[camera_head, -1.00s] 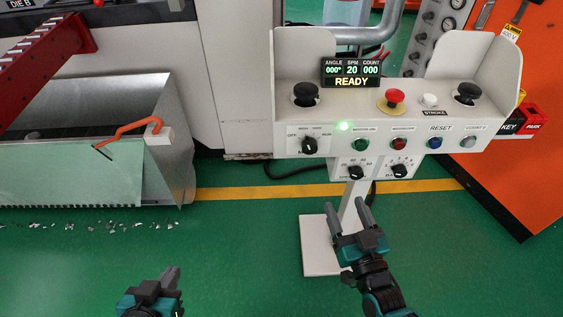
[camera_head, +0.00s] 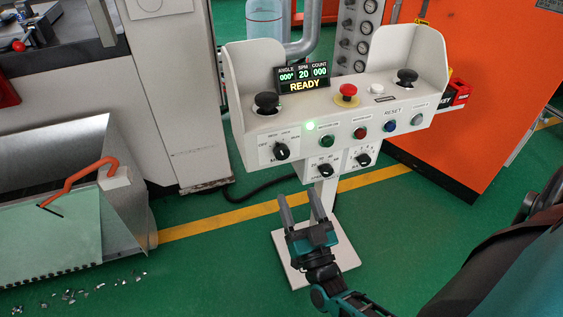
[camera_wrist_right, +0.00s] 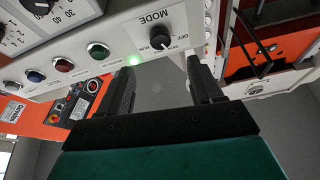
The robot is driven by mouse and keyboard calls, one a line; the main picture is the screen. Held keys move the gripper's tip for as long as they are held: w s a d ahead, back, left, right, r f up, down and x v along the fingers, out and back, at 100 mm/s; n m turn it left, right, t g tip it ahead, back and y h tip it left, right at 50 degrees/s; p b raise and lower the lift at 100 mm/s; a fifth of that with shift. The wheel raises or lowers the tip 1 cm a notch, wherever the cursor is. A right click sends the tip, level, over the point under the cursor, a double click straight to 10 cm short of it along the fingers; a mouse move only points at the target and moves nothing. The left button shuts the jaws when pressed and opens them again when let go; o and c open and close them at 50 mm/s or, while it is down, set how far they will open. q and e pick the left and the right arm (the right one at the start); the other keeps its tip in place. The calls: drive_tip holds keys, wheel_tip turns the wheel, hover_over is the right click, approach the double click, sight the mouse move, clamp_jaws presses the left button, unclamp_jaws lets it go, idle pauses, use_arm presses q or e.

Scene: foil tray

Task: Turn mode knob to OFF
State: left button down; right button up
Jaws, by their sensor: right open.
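The mode knob (camera_head: 281,151) is a black rotary knob on a white label plate at the left of the control panel's front face. It also shows in the right wrist view (camera_wrist_right: 160,41), with MODE and OFF printed beside it. Which mark its pointer meets is too small to tell. My right gripper (camera_head: 300,203) is open and empty, below and slightly right of the knob in the head view, apart from it. In the right wrist view its two fingers (camera_wrist_right: 160,80) point toward the panel, with the knob beyond and between them. My left gripper is not in view.
The white control panel (camera_head: 345,115) carries a red mushroom button (camera_head: 348,91), two black palm buttons, several coloured buttons and two lower knobs (camera_head: 326,170). Its display (camera_head: 303,78) reads READY. An orange cabinet (camera_head: 480,100) stands right; a grey bin (camera_head: 125,190) stands left.

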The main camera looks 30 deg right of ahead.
sight(283, 156)
drive_tip(key=x, duration=1)
drive_tip(key=shift+w+r, duration=0.1)
drive_tip(key=shift+w, duration=0.05)
drive_tip(key=c, duration=1.1)
